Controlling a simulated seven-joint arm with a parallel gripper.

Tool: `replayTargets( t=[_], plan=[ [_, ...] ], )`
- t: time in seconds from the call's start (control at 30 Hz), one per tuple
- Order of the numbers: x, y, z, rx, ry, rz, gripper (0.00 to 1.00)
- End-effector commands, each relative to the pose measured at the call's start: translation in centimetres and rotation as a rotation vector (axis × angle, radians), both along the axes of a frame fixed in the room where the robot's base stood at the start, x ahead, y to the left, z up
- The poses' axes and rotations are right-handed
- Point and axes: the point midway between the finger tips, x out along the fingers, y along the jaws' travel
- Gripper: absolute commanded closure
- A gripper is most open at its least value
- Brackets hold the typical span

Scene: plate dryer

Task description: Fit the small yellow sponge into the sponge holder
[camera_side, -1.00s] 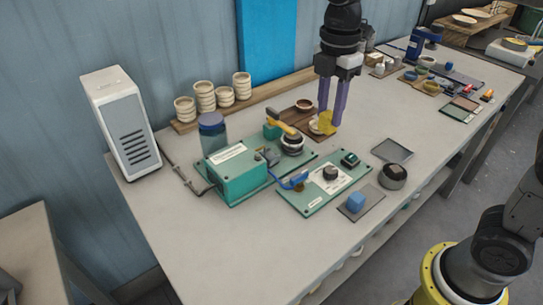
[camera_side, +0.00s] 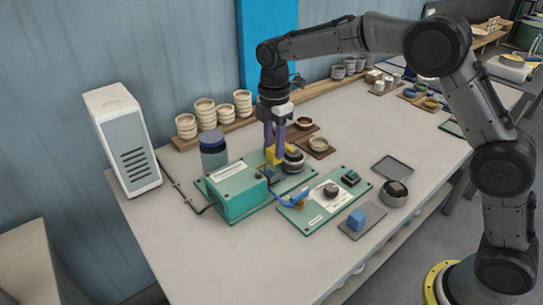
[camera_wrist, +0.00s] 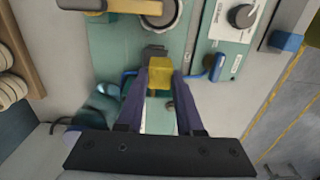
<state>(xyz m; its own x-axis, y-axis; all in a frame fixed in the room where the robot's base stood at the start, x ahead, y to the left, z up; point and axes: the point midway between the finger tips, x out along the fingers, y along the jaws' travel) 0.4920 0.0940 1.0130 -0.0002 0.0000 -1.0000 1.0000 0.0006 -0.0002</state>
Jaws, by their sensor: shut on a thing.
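My gripper (camera_side: 274,142) is shut on the small yellow sponge (camera_side: 271,156) above the green machine's base, left of the round dark-and-white part. In the wrist view the sponge (camera_wrist: 160,75) sits between the purple fingertips of my gripper (camera_wrist: 161,78). A small dark bracket (camera_wrist: 154,51), which may be the sponge holder, shows just beyond the sponge. I cannot tell whether the sponge touches it. In the side view the fingers and sponge hide part of this area.
The green box (camera_side: 236,189) is close on the left and the round part (camera_side: 293,160) close on the right. A green panel (camera_side: 325,201) with a knob lies in front. The right tabletop has free room.

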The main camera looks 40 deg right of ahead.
Motion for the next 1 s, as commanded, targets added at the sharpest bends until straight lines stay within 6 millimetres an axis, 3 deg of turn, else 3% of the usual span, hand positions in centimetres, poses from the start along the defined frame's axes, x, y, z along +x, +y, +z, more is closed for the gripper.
replayTargets(
  t=[0.17, 0.37, 0.87, 0.9, 1.0],
  plan=[
    [0.9, 0.2, -1.3, 0.0, 0.002, 0.0, 1.0],
    [0.8, 0.2, -3.9, 0.0, 0.002, 0.0, 1.0],
    [0.8, 0.2, -4.7, 0.0, 0.0, 0.0, 1.0],
    [0.8, 0.2, -4.7, 0.0, 0.0, 0.0, 0.63],
    [0.8, 0.2, -4.7, 0.0, 0.0, 0.0, 0.45]
  ],
)
